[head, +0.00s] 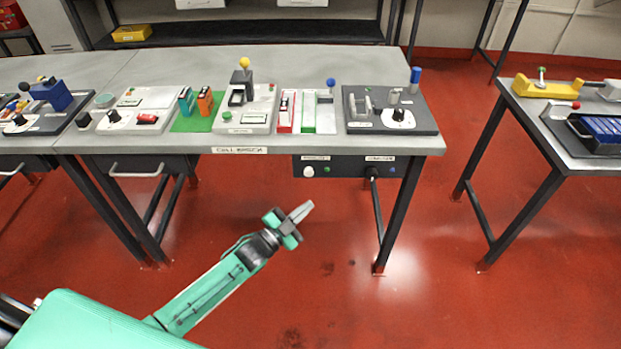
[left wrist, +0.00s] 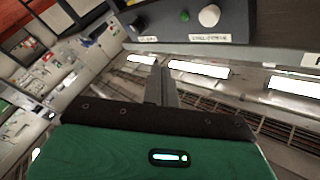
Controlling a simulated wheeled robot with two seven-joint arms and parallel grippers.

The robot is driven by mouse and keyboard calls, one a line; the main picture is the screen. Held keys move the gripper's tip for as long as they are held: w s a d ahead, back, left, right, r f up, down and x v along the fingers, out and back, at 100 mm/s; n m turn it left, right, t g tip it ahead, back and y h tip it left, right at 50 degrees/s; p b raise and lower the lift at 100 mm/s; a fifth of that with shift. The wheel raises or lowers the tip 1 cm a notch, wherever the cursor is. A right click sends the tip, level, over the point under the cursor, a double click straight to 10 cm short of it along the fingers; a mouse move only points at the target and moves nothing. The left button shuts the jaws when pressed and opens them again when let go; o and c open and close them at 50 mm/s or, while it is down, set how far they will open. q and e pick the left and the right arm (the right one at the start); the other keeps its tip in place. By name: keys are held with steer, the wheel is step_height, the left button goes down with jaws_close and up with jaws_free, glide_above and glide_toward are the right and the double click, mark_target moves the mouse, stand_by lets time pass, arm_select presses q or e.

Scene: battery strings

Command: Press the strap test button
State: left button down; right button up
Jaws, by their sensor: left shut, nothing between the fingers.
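A dark panel (head: 345,166) hangs under the front edge of the middle bench. It carries a white round button (head: 308,171), a small green light or button (head: 327,169), a dark knob (head: 373,172) and a blue one (head: 392,170). The labels above them are too small to read surely. My left gripper (head: 308,207) is shut and empty, below and in front of the white button, apart from it. The left wrist view shows the shut fingers (left wrist: 161,85), with the white button (left wrist: 209,15) and green one (left wrist: 184,15) beyond. My right gripper is out of view.
The middle bench (head: 300,142) bears several devices, including a yellow-knobbed press (head: 243,82) and a dark plate with levers (head: 390,110). Its legs stand below at the sides. Another bench (head: 545,125) is at the right. The red floor around my gripper is clear.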

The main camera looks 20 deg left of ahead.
mark_target(309, 173)
arm_select(q)
steer(key=shift+w+f, duration=0.1)
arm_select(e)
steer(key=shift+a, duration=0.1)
